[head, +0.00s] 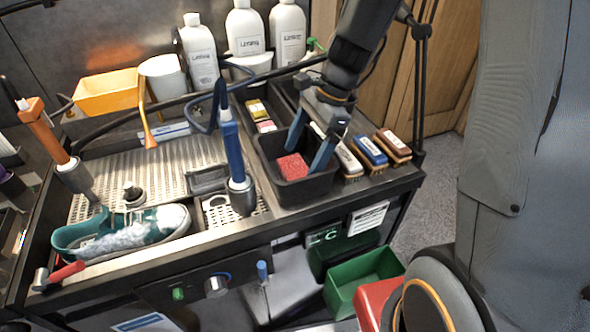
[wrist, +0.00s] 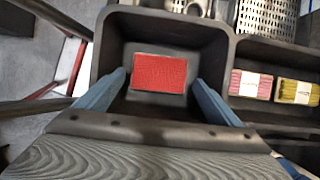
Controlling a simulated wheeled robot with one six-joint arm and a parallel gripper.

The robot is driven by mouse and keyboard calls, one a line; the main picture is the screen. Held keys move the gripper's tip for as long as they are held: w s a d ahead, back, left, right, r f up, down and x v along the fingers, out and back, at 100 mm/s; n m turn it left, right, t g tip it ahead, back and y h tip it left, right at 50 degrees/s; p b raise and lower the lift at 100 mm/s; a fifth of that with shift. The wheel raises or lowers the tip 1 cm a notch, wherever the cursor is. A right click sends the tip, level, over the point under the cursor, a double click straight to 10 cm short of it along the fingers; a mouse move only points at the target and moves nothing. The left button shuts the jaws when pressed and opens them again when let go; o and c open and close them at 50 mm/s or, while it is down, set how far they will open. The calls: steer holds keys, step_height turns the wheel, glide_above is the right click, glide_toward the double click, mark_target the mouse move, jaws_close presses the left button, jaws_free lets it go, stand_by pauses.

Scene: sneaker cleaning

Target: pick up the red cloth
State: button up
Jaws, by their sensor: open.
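The red cloth (head: 292,166) lies folded in a small black bin at the right end of the workbench. In the wrist view the red cloth (wrist: 158,73) shows as a flat red rectangle on the bin floor. My gripper (head: 307,160) reaches down into the bin from above, open, with one blue finger on either side of the cloth. I cannot tell how high the tips are above the cloth.
The black bin (head: 310,188) has raised walls close around my fingers. Several brushes (head: 370,152) stand to its right. A blue-handled tool (head: 233,150) stands upright to its left. A foam-covered sneaker (head: 125,232) lies on the bench at left. White bottles (head: 200,50) stand behind.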

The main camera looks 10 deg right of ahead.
mark_target(297, 166)
steer(key=shift+x, duration=1.55)
steer(key=shift+r, duration=0.1)
steer(key=c, duration=0.8)
step_height(297, 166, up, 10)
steer(key=shift+b, duration=0.45)
steer(key=o, duration=0.4)
steer(key=c, duration=0.3)
